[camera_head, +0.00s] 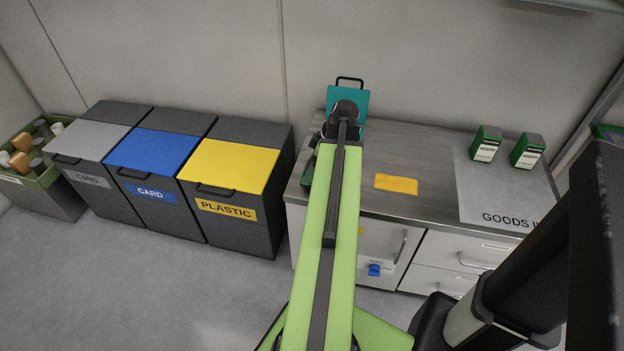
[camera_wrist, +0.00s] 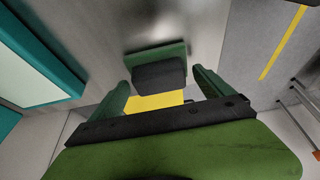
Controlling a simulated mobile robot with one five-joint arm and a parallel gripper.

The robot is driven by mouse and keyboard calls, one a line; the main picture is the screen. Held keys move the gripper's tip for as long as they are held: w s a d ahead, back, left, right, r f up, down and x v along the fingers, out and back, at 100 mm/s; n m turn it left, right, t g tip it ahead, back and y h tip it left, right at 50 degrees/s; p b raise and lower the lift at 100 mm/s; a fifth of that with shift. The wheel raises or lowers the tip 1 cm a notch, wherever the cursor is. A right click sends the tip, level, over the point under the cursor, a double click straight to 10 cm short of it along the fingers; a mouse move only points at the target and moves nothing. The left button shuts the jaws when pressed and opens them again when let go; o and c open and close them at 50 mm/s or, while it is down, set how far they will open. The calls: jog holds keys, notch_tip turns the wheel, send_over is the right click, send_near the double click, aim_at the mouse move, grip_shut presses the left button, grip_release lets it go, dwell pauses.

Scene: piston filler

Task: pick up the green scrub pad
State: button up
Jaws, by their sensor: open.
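In the wrist view the green scrub pad (camera_wrist: 176,51) shows as a flat green slab with a dark grey block against it, on the grey counter top. My gripper (camera_wrist: 160,80) is open, with one green finger on either side of the dark block. Nothing is clamped, and gaps show between the fingers and the block. I cannot tell how far above the counter the fingertips are. In the head view my green arm reaches over the counter's left end and hides the pad and most of the gripper.
A teal board (camera_head: 360,103) stands at the counter's back, close to my wrist. A yellow cloth (camera_head: 396,184) lies on the counter (camera_head: 420,150). Two green boxes (camera_head: 486,143) stand at the right on a grey mat (camera_head: 480,190). The yellow-lidded plastic bin (camera_head: 232,165) is left of the counter.

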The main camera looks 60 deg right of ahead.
jog(key=shift+f, duration=0.1)
jog(key=c, duration=1.1)
